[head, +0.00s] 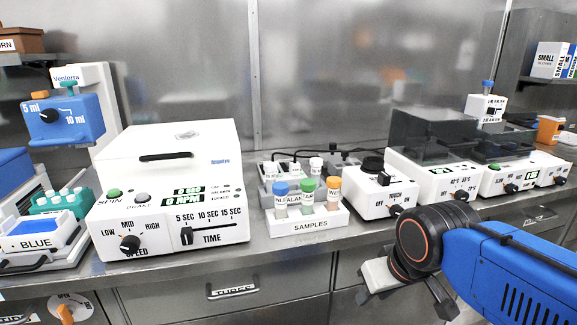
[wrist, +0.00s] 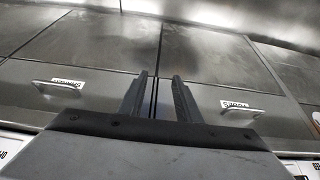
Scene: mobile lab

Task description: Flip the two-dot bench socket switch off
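A dark strip with black cables (head: 318,155) lies at the back of the bench, behind the sample rack. It may be the bench sockets, but I cannot make out any dots or a switch position. The rack and tubes partly hide it. My gripper (wrist: 158,92) is open and empty in the wrist view, with a gap between its two fingers. It faces grey drawer fronts, and no socket shows there. In the head view my arm is low at the right, in front of the bench and well apart from the strip.
The white SAMPLES rack (head: 311,222) holds capped tubes. A white centrifuge (head: 170,190) stands left of it, a white TOUCH mixer (head: 376,192) right of it, and heater units (head: 440,180) beyond. Drawer handles (head: 233,290) stick out below the bench edge.

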